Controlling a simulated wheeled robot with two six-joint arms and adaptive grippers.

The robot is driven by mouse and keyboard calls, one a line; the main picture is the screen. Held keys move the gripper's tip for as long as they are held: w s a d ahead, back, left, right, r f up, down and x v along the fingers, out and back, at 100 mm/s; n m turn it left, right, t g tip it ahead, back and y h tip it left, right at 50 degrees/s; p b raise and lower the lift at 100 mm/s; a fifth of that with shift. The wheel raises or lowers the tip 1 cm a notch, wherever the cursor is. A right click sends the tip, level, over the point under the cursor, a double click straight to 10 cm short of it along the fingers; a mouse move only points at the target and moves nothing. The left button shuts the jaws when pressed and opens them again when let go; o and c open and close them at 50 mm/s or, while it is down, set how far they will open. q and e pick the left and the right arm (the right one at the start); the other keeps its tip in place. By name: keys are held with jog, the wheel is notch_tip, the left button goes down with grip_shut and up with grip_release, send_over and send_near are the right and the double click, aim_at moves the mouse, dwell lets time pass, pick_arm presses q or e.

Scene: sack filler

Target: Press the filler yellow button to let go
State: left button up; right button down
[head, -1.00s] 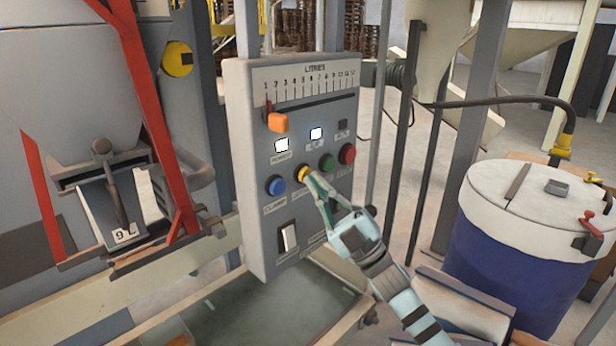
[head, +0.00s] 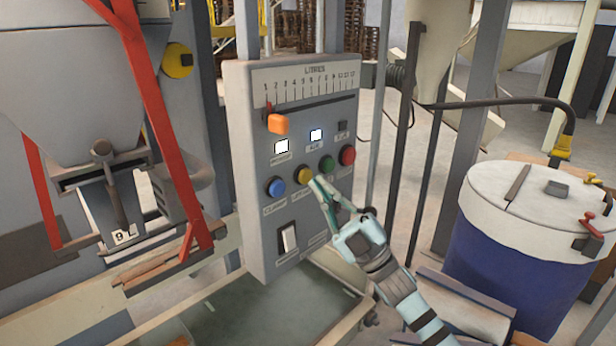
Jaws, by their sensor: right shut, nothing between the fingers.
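The yellow button (head: 304,174) is on the grey control panel (head: 262,225), in a row between the blue button (head: 275,187) and the green button (head: 327,164). A red button (head: 347,155) ends the row at the right. My right gripper (head: 315,182) is shut and empty. Its fingertips are just right of and below the yellow button, and the button's face shows clear of them. The filler's grey hopper (head: 70,95) with its spout stands at the left. My left gripper is not in view.
A white rocker switch (head: 289,238) is low on the panel. Red bars (head: 150,110) stand at the left. A blue drum (head: 510,255) with a white lid stands at the right.

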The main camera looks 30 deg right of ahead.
jog(key=shift+s, duration=0.1)
jog(key=s+p, duration=0.1)
jog(key=s, duration=0.1)
jog(key=s+d+p, duration=0.1)
jog(key=p, duration=0.1)
jog(key=s+p, duration=0.1)
jog(key=s, duration=0.1)
jog(key=shift+s+d, duration=0.35)
jog(key=shift+d, duration=0.05)
dwell(0.4)
